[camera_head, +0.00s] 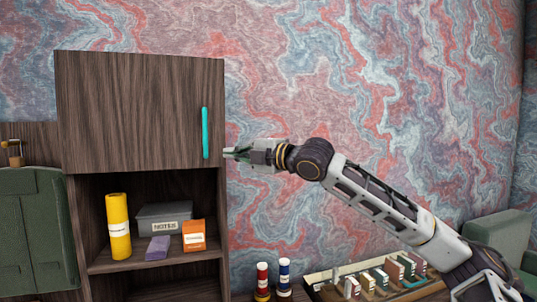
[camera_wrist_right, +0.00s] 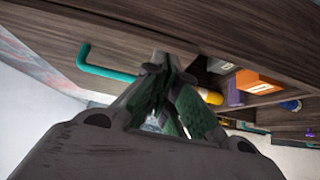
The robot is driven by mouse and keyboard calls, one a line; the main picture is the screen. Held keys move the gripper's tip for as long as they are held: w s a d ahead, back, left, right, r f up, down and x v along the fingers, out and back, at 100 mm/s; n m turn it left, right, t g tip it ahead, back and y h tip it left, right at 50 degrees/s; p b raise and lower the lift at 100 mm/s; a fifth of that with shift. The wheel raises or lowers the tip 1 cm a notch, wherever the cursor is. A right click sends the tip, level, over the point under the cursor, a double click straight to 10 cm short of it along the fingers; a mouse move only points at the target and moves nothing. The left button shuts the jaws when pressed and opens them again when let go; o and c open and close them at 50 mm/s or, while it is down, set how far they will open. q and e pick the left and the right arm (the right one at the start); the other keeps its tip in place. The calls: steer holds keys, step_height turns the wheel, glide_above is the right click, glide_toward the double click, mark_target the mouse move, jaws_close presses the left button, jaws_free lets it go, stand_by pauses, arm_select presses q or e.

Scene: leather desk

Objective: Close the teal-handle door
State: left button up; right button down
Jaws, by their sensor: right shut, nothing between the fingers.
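The teal-handle door (camera_head: 130,110) is a dark wood panel across the top of the cabinet, and it looks flush or nearly so; any small gap cannot be told. Its vertical teal handle (camera_head: 205,133) is near the right edge. My right gripper (camera_head: 229,153) is shut and empty, with its fingertips at the door's right edge, near the handle's lower end. In the wrist view, the right gripper (camera_wrist_right: 172,72) points at the dark wood, with the teal handle (camera_wrist_right: 100,67) to its left. Whether the fingertips touch the wood cannot be told. My left gripper is out of view.
The open shelf (camera_head: 150,260) below the door holds a yellow cylinder (camera_head: 118,228), a grey notes box (camera_head: 160,217), an orange box (camera_head: 194,236) and a purple block (camera_head: 157,248). Red and blue bottles (camera_head: 284,278) and a tray (camera_head: 310,281) are below right. A green bag (camera_head: 35,230) is left.

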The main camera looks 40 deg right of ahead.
steer(key=s+d+b, duration=0.5)
steer(key=d, duration=0.2)
steer(key=shift+s, duration=0.15)
stand_by(0.8)
steer(key=shift+r, duration=0.1)
stand_by(0.3)
